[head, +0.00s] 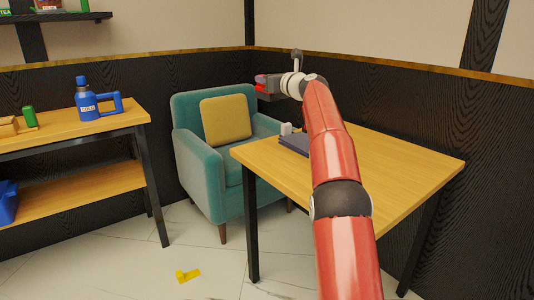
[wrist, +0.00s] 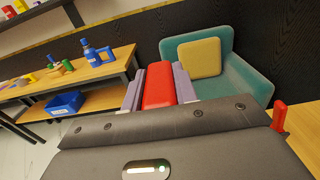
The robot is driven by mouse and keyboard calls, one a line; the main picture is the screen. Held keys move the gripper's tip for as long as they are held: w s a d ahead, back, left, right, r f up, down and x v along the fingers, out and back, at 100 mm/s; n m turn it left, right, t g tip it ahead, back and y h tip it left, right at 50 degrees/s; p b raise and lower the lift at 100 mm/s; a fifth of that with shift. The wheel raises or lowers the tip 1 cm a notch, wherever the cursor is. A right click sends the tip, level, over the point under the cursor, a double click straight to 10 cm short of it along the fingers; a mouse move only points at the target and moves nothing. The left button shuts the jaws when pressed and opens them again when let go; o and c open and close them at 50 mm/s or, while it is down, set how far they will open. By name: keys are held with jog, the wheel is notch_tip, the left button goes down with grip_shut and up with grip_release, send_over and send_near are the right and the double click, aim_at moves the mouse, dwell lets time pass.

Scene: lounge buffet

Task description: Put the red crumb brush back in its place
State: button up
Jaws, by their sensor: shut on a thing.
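The red crumb brush (wrist: 158,88) is held between the two pale fingers of my gripper (wrist: 159,82), which is shut on it. In the head view, a small red part of the brush (head: 260,87) shows beside my gripper (head: 262,82), raised above the table and in front of the armchair's right side. The rest of the brush is hidden by the gripper body, so its bristles cannot be seen.
A wooden table (head: 420,165) bears a dark flat object (head: 293,144) and a small white item (head: 286,128). A teal armchair (head: 190,140) with a yellow cushion (head: 226,119) stands behind. A sideboard (head: 60,129) holds a blue flask (head: 88,105). A yellow piece (head: 187,276) lies on the floor.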

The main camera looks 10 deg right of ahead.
notch_tip(320, 180, down, 20)
jog(key=b, duration=0.4)
jog(key=shift+r, duration=0.1)
jog(key=shift+f, duration=0.2)
jog(key=o, duration=1.1)
jog(key=shift+r, duration=0.1)
